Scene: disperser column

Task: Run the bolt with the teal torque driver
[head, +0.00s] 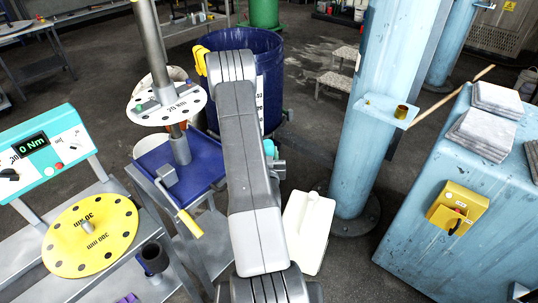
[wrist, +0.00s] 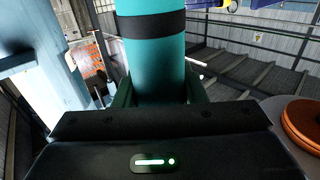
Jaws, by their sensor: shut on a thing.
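The teal torque driver (wrist: 155,60) fills the upper middle of the wrist view as a thick teal cylinder with a black band. My gripper (wrist: 158,97) is shut on it, with a dark finger on each side. In the head view my arm hides most of it; a small teal piece shows (head: 269,148) at the arm's right edge. I cannot make out the driver's tip or a bolt for certain. A white disc marked 20 Nm (head: 150,114) and a yellow disc (head: 90,240) stand to the left. A teal-framed panel (head: 62,128) reads 0 Nm.
A blue drum (head: 265,70) stands behind my arm. A light-blue column (head: 362,150) with a bracket holding a brass-coloured piece (head: 402,111) stands at right. A blue cabinet (head: 470,200) with a yellow switch box (head: 457,208) fills the far right. A white canister (head: 308,225) is on the floor.

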